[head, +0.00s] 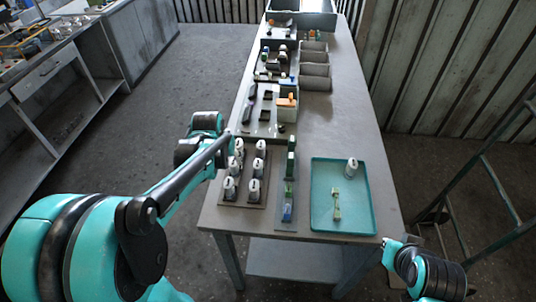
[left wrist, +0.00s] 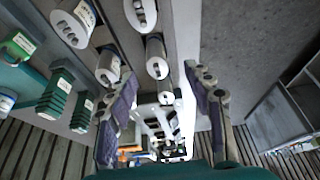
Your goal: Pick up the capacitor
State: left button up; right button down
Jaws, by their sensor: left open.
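Several white cylindrical capacitors (head: 254,189) with dark bases stand in two rows on a dark holder (head: 235,204) at the table's near left corner. One more white cylinder (head: 352,167) stands in the teal tray. In the left wrist view, capacitors show close up, one of them (left wrist: 157,57) above the gap between the fingers and another (left wrist: 108,66) beside the left finger. My left gripper (left wrist: 165,105) is open, with nothing held between its fingers. My right gripper is out of view.
The teal tray (head: 325,226) also holds a small pale yellow-green part (head: 336,205). A grey strip with green blocks (head: 290,165) stands right of the holder. The table's right-middle (head: 345,125) is clear.

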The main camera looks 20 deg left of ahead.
aim_at(233, 162)
pick_arm(q)
jog(key=shift+w+f+b, duration=0.45)
jog(key=shift+w+f, duration=0.4)
jog(key=shift+f, duration=0.25)
jog(key=x, duration=0.1)
jog(key=b+x, duration=0.1)
jog(key=x, duration=0.1)
jog(key=b+x, duration=0.1)
jog(key=x, duration=0.1)
jog(key=shift+w+d, duration=0.1)
jog(key=shift+d, duration=0.1)
jog(key=shift+w+a+f, duration=0.1)
jog(key=shift+w+f, duration=0.1)
jog(key=shift+f, duration=0.2)
jog(key=shift+s+r, duration=0.1)
jog(key=shift+r, duration=0.05)
jog(key=c, duration=1)
